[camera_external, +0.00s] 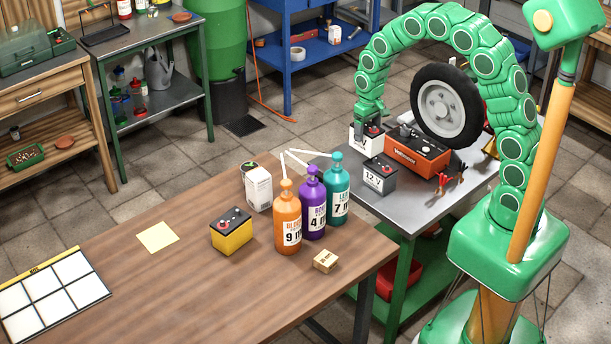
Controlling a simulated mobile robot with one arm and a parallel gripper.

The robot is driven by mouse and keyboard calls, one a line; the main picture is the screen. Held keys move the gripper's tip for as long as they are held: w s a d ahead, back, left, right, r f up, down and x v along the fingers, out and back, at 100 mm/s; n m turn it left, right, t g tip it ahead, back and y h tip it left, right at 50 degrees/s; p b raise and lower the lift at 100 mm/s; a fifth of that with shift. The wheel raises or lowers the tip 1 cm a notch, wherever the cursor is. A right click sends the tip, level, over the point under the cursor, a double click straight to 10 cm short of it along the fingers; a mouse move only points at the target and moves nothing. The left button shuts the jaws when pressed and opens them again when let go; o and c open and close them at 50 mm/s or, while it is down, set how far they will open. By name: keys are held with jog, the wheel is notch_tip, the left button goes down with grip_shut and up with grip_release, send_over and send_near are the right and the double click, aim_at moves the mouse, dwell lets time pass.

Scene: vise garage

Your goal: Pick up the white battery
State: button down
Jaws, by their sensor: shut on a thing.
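The white battery (359,139) with a dark top is near the far left edge of the grey metal table (412,211). My gripper (371,122) reaches down from the green arched arm and is shut on the top of the white battery. I cannot tell whether the battery touches the table or is slightly raised. A 12 V battery (380,178), grey with a white label, stands just in front of it. A yellow battery (232,236) with a dark top stands on the wooden table (190,300).
A red charger (417,153) is right beside the white battery, with a wheel (446,105) behind. Red clamps (449,178) lie nearby.

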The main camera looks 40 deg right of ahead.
aim_at(378, 132)
jog(key=shift+s+d+r, duration=0.1)
jog(key=shift+s+r, duration=0.25)
jog(key=shift+s, duration=0.4)
jog(key=shift+s+d+r, duration=0.1)
jog(key=shift+s+r, duration=0.25)
jog(key=shift+s, duration=0.4)
jog(key=shift+s+d+r, duration=0.1)
jog(key=shift+s+r, duration=0.25)
jog(key=shift+s, duration=0.4)
